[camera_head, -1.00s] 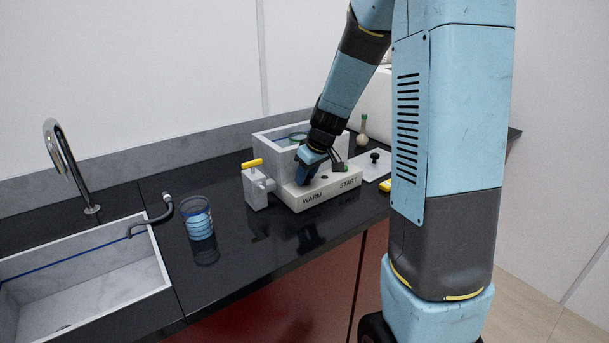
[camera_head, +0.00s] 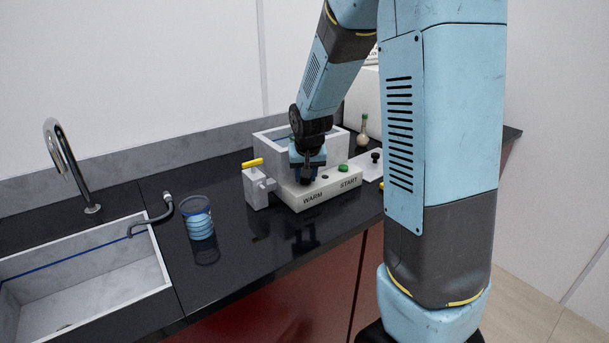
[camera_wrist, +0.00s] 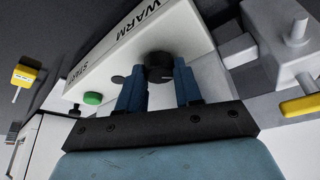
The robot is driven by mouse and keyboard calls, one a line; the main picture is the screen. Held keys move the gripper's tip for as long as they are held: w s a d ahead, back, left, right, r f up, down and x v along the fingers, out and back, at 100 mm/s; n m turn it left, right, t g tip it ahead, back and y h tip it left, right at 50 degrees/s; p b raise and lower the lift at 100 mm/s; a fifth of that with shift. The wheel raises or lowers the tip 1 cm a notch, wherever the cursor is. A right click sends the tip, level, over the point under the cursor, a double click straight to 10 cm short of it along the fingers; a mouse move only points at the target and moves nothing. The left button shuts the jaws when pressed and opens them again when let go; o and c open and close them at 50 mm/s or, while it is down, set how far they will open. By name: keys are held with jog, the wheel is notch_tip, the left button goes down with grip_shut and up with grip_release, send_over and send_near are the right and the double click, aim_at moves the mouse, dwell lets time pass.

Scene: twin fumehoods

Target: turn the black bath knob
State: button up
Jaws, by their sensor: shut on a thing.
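The black bath knob (camera_wrist: 158,68) sits on the pale front panel (camera_wrist: 112,48) beside the WARM label in the wrist view. My gripper (camera_wrist: 157,76) has its blue fingers on either side of the knob and is shut on it. In the head view my gripper (camera_head: 307,177) points down onto the panel (camera_head: 325,194) of the grey-walled bath (camera_head: 270,148). There it hides the knob. The knob's pointer mark is too small to read surely.
A green button (camera_head: 343,168) is on the panel near START. A yellow-handled valve (camera_head: 252,163) stands at the bath's left. A blue-banded beaker (camera_head: 199,222) and a sink (camera_head: 90,285) are further left. A flask (camera_head: 363,133) stands behind right. The counter between beaker and bath is clear.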

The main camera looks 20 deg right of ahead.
jog(key=shift+s+a+f+m+g+h, duration=0.1)
jog(key=shift+m+g+h, duration=0.2)
jog(key=shift+m, duration=0.65)
jog(key=shift+s+m+g+h, duration=0.1)
jog(key=shift+m+h, duration=0.3)
jog(key=shift+m, duration=0.85)
jog(key=o, duration=1)
jog(key=shift+w, duration=0.1)
jog(key=shift+o, duration=0.2)
jog(key=shift+r, duration=0.6)
jog(key=v, duration=0.7)
jog(key=shift+a+f, duration=0.15)
